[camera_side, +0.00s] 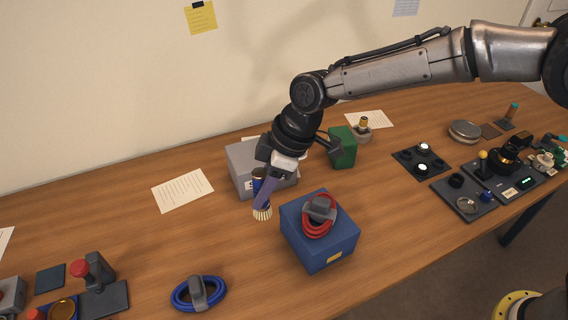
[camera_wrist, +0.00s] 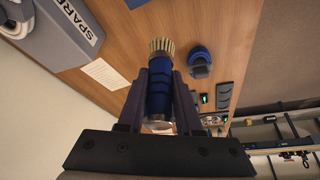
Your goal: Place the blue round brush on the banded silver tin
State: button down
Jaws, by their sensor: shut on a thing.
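The blue round brush (camera_side: 262,213) has a dark blue body and pale bristles that point down in the side view. My gripper (camera_side: 265,191) is shut on its body, in front of the grey box. The wrist view shows the brush (camera_wrist: 160,92) between my two fingers (camera_wrist: 160,84), bristles beyond the fingertips. I cannot tell whether the bristles touch the table. A round, low silver tin (camera_side: 465,130) with a banded side stands at the far right back of the table, well away from my gripper. Its top looks bare.
A blue box (camera_side: 318,245) with a red cable coil (camera_side: 320,215) stands just right of the brush. The grey box (camera_side: 243,170) is behind it.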

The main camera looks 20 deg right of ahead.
jog(key=shift+d+m, duration=0.1)
jog(key=shift+m, duration=0.3)
jog(key=shift+d+f+m, duration=0.1)
jog(key=shift+d+m, duration=0.05)
jog(key=shift+m, duration=0.15)
jog(key=w+d+m+t+h, duration=0.1)
jog(key=w+d+m, duration=0.2)
jog(key=d, duration=0.7)
jog(key=w+d+r+m+t+h, duration=0.1)
jog(key=w+d+m, duration=0.25)
jog(key=d, duration=0.75)
jog(key=w+d+m+t+h, duration=0.15)
jog(key=d+m, duration=0.25)
jog(key=d, duration=0.6)
jog(key=s+d+r+m+g+h, duration=0.1)
jog(key=s+d+m, duration=0.25)
jog(key=d, duration=0.75)
jog(key=s+d+r+m+h, duration=0.15)
jog(key=s+d, duration=0.25)
jog(key=d, duration=0.7)
jog(key=s+d+r+m+g+h, duration=0.1)
jog(key=s+d+m, duration=0.3)
jog(key=d, duration=0.8)
send_over(468, 135)
notch_tip(468, 135, down, 10)
jog(key=shift+f+n+t, duration=0.25)
jog(key=shift+f, duration=1.4)
